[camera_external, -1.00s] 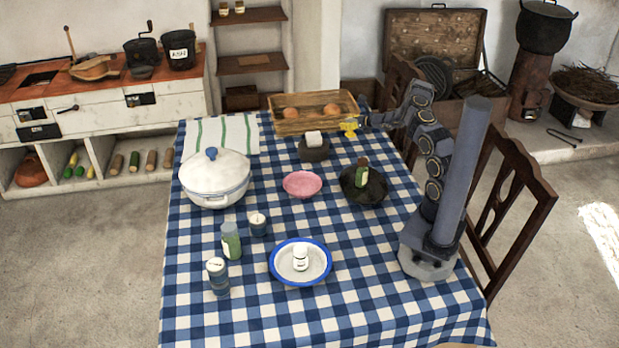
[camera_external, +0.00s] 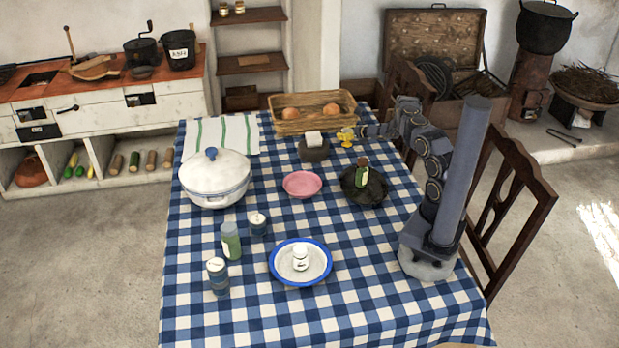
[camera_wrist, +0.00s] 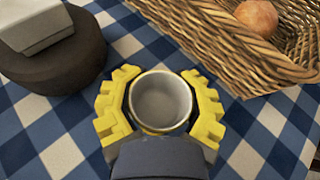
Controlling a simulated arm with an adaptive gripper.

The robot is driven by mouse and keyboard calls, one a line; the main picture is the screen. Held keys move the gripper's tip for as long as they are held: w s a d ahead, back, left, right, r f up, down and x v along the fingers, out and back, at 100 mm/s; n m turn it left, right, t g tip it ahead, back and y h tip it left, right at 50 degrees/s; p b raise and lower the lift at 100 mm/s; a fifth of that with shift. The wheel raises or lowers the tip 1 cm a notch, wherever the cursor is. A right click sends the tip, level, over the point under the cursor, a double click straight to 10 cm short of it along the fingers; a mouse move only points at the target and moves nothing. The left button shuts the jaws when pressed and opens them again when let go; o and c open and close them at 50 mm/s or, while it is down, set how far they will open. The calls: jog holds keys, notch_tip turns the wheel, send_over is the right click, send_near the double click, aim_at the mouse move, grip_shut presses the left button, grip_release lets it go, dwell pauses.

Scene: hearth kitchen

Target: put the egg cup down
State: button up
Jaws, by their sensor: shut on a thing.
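The egg cup (camera_wrist: 161,101) is a small round cup, pale grey inside, seen from above in the wrist view. My gripper (camera_wrist: 160,98) has its yellow fingers shut on it, one on the left and one on the right. In the external view my gripper (camera_external: 346,137) is at the far right part of the table, low over the cloth, where the cup is too small to make out clearly. The cup's base is hidden, so I cannot tell if it touches the cloth.
A dark bowl (camera_external: 364,197) with a green bottle is in front. Checked cloth (camera_wrist: 137,50) shows around the cup.

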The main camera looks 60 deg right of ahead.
jog(key=o, duration=1.3)
jog(key=shift+f, duration=0.1)
